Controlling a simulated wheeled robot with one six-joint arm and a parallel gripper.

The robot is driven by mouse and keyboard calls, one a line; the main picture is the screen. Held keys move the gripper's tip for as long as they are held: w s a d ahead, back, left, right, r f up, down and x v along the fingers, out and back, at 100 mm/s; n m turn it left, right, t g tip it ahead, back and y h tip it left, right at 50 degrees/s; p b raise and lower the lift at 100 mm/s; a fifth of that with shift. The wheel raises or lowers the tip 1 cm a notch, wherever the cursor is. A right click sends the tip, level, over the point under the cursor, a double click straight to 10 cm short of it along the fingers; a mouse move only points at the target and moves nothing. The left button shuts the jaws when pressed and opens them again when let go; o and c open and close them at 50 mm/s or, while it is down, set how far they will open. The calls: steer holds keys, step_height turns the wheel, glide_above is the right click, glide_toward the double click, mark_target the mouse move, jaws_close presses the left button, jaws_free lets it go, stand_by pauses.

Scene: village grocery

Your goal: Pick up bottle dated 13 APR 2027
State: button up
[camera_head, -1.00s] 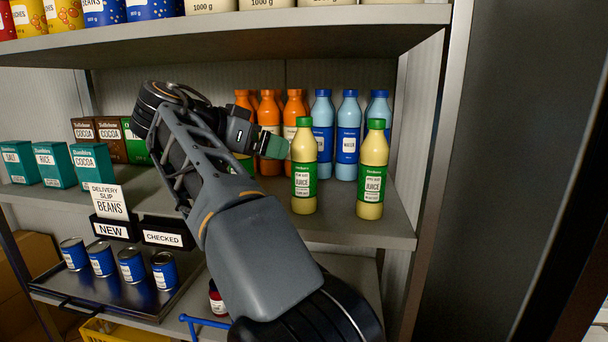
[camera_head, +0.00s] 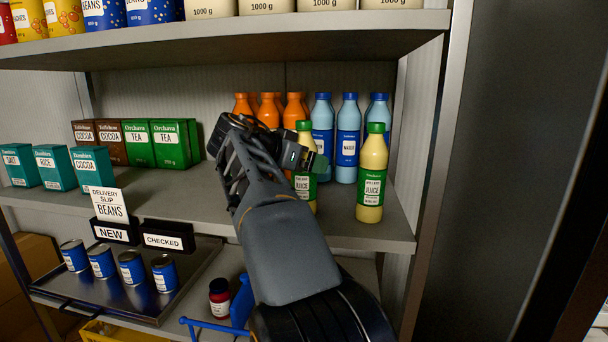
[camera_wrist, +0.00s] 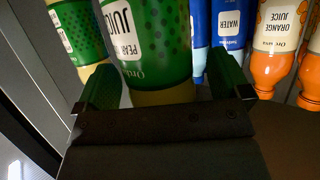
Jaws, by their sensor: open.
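Two yellow juice bottles with green caps and labels stand upright on the middle shelf. The left one, pear juice (camera_head: 305,190), is partly hidden by my gripper (camera_head: 316,164); the right one, apple juice (camera_head: 371,180), stands clear. In the wrist view the pear juice bottle (camera_wrist: 145,45) sits between the green fingers of my gripper (camera_wrist: 163,88), which is open. I cannot tell whether either finger touches it. The apple juice bottle (camera_wrist: 80,32) is at the left there. The dates on the labels are too small to read.
Blue water bottles (camera_head: 347,145) stand behind, with orange juice bottles (camera_head: 242,104) left of them. Green tea boxes (camera_head: 170,145) stand further left. The upper shelf (camera_head: 240,40) overhangs this space. The shelf's right upright (camera_head: 436,170) is near the apple juice.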

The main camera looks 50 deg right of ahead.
steer(key=shift+d+f, duration=0.1)
steer(key=shift+d, duration=0.1)
steer(key=shift+c, duration=0.4)
steer(key=c, duration=1.2)
steer(key=shift+c, duration=0.3)
